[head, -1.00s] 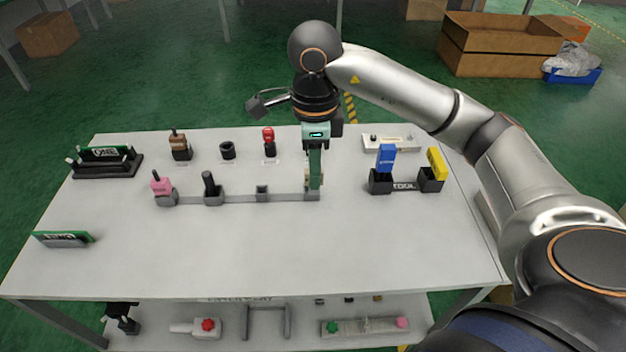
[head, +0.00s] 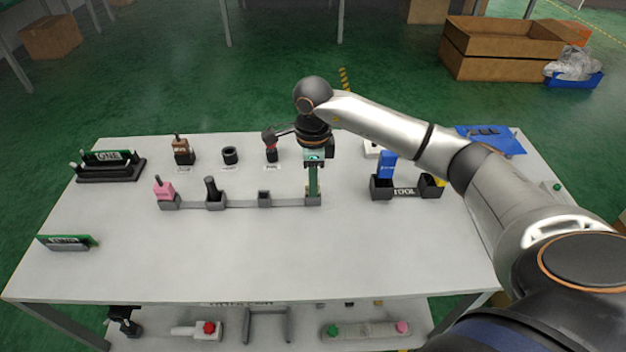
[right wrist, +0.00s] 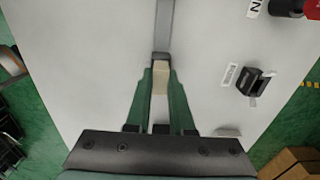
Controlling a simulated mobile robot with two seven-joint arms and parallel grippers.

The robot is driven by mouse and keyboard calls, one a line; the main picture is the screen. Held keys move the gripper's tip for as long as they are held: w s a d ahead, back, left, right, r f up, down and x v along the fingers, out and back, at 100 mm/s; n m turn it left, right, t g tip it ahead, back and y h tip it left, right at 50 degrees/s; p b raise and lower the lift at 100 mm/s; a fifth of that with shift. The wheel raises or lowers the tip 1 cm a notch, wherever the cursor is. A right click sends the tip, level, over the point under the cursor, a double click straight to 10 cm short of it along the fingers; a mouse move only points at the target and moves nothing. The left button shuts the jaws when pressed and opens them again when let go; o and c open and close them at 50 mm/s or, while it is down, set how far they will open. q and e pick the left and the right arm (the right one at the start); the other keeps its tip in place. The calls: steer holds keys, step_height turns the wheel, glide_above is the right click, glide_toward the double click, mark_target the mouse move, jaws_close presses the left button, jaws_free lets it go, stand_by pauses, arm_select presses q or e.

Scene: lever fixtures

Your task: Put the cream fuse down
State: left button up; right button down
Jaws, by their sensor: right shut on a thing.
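My right gripper (head: 313,193) points down over the right end of a grey rail (head: 288,199) with holders. In the right wrist view its green fingers (right wrist: 162,85) are shut on the cream fuse (right wrist: 160,82). The fuse's far end is at the dark end socket of the rail (right wrist: 163,30). I cannot tell whether it is seated in the socket or just above it. In the head view the fingers hide the fuse. My left gripper is not in view.
The rail also holds a pink-topped piece (head: 164,188) and a black peg (head: 211,187). Several small fixtures line the back. The table's front middle is clear.

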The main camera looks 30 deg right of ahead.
steer(key=shift+f, duration=0.25)
steer(key=c, duration=0.8)
jaws_free()
steer(key=shift+r, duration=0.1)
step_height(320, 180, up, 12)
steer(key=shift+r, duration=0.2)
